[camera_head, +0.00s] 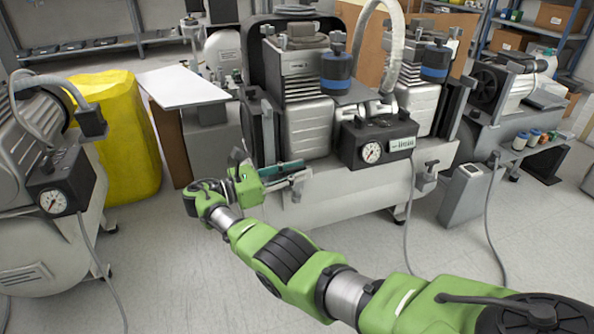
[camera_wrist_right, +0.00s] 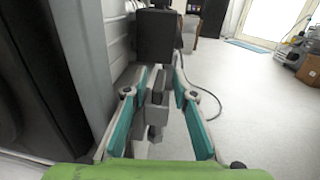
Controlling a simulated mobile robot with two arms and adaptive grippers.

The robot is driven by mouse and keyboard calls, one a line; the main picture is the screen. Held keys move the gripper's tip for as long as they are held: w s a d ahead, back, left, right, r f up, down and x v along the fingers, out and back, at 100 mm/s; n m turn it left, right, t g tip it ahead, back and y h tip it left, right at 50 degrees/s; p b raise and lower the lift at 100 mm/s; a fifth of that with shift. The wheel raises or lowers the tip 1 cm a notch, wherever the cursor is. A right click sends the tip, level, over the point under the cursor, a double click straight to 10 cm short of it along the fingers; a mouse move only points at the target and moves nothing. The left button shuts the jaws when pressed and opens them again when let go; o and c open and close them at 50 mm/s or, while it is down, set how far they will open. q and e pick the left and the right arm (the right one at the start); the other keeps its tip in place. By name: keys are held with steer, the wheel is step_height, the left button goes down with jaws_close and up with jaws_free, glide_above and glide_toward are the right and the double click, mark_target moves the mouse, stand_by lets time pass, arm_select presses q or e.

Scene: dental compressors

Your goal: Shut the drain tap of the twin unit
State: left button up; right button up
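The twin unit (camera_head: 345,190) stands in the middle of the head view, with two motor heads on a pale grey tank. My right gripper (camera_head: 291,173) is by the left part of the tank's front, its fingers pointing right along it. In the right wrist view its teal-padded fingers (camera_wrist_right: 160,105) are spread apart. A small grey fitting (camera_wrist_right: 156,112), which looks like a tap, shows between them; I cannot tell whether they touch it. A small fitting with a dark handle (camera_head: 429,172) is at the tank's right end. My left gripper is out of view.
A gauge box (camera_head: 378,143) is on the unit's front; a black box (camera_wrist_right: 158,36) shows ahead in the wrist view. Another compressor (camera_head: 50,190) stands at the left, near a yellow bin (camera_head: 118,140). The floor in front is mostly clear, with some cables.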

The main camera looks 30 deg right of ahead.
mark_target(296, 167)
step_height(296, 167, up, 10)
stand_by(0.6)
steer(key=shift+a, duration=0.1)
stand_by(0.4)
